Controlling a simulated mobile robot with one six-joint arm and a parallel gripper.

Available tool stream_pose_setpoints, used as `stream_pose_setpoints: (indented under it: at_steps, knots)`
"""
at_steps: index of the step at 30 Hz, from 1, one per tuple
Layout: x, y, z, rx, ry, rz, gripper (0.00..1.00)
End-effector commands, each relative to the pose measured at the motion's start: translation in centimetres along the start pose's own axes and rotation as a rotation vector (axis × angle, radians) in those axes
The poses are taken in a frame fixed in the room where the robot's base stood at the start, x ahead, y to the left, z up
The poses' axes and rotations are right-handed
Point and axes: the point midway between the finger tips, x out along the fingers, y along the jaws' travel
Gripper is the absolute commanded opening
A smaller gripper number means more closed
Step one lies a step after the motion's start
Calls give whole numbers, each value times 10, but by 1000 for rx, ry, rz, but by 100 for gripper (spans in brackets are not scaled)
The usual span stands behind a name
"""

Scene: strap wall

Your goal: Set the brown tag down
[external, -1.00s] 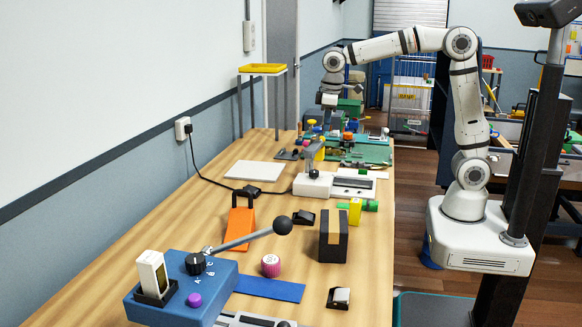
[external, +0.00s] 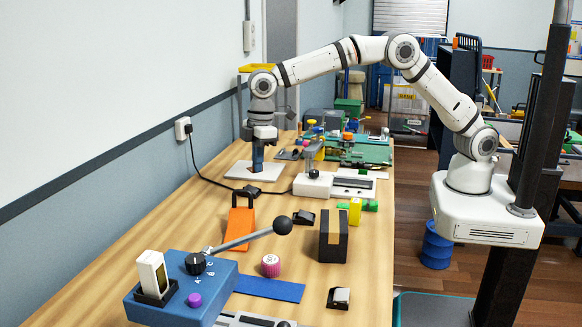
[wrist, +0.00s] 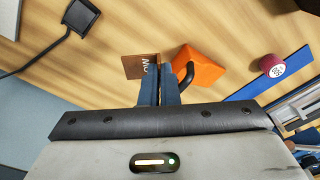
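My gripper (external: 257,168) points down over the pale flat plate (external: 237,171) on the bench in the external view. In the wrist view its blue fingers (wrist: 159,84) are close together on the brown tag (wrist: 140,66). The tag is a flat brown piece with pale lettering, sticking out past the fingers to the left; part of it is hidden by them. I cannot tell whether the tag touches anything below.
An orange block with a handle (external: 240,226) and a black box on a cable (external: 252,190) lie nearer the camera. A white lever device (external: 313,184) stands right of the plate. A yellow tray (external: 255,68) is on a stand behind.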

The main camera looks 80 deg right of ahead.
Motion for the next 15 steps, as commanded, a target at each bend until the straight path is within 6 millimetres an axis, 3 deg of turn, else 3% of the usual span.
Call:
stream_pose_setpoints:
  at_steps: [15]
  knots:
    - [82, 0, 9, 2, -2, 0, 0]
